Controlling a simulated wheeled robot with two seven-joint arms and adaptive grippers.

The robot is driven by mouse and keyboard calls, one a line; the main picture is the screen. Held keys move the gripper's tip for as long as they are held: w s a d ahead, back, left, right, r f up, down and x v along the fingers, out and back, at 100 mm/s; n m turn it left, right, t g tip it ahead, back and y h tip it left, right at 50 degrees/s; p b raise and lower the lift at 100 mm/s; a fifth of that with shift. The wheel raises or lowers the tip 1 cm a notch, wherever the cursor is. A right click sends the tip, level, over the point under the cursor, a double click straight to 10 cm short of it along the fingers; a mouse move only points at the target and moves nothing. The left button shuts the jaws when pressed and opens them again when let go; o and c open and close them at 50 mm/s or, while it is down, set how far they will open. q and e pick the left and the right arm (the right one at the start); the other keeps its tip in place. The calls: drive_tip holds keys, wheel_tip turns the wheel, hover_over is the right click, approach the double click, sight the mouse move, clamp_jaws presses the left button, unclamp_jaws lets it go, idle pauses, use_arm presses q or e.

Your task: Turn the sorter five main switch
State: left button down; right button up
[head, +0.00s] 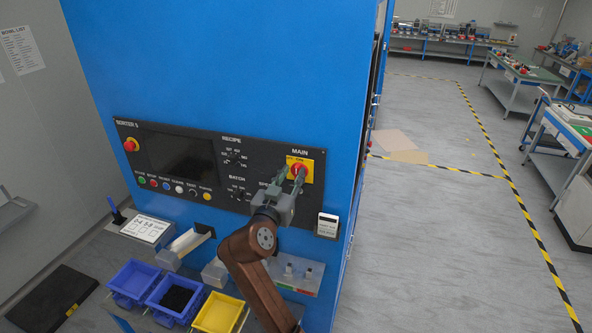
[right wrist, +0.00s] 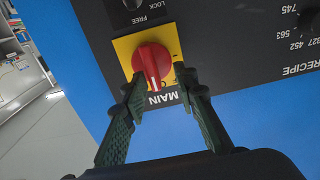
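The sorter five main switch is a red rotary knob (right wrist: 152,60) on a yellow plate (right wrist: 125,48), under the word MAIN. In the head view the red knob (head: 298,169) is at the right end of the black panel (head: 213,148). In the right wrist view its grip with a white mark points toward the word MAIN. My right gripper (right wrist: 158,80) is open, its two dark fingertips on either side of the knob's grip with gaps showing. In the head view the right gripper (head: 291,181) partly covers the knob. My left gripper is not in view.
The panel also carries a red emergency button (head: 130,145), a dark screen (head: 182,157), a recipe dial (head: 234,157) and several small buttons. Blue bins (head: 134,278) and a yellow bin (head: 218,314) stand below. Open floor (head: 440,215) lies right of the blue cabinet (head: 225,60).

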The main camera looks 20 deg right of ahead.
drive_tip(key=shift+w, duration=0.2)
drive_tip(key=shift+s+d+r, duration=0.1)
drive_tip(key=shift+s+d, duration=0.2)
drive_tip(key=shift+c, duration=0.5)
drive_tip(key=shift+d, duration=0.15)
drive_tip(key=c, duration=0.3)
drive_tip(key=shift+w, duration=0.1)
clamp_jaws()
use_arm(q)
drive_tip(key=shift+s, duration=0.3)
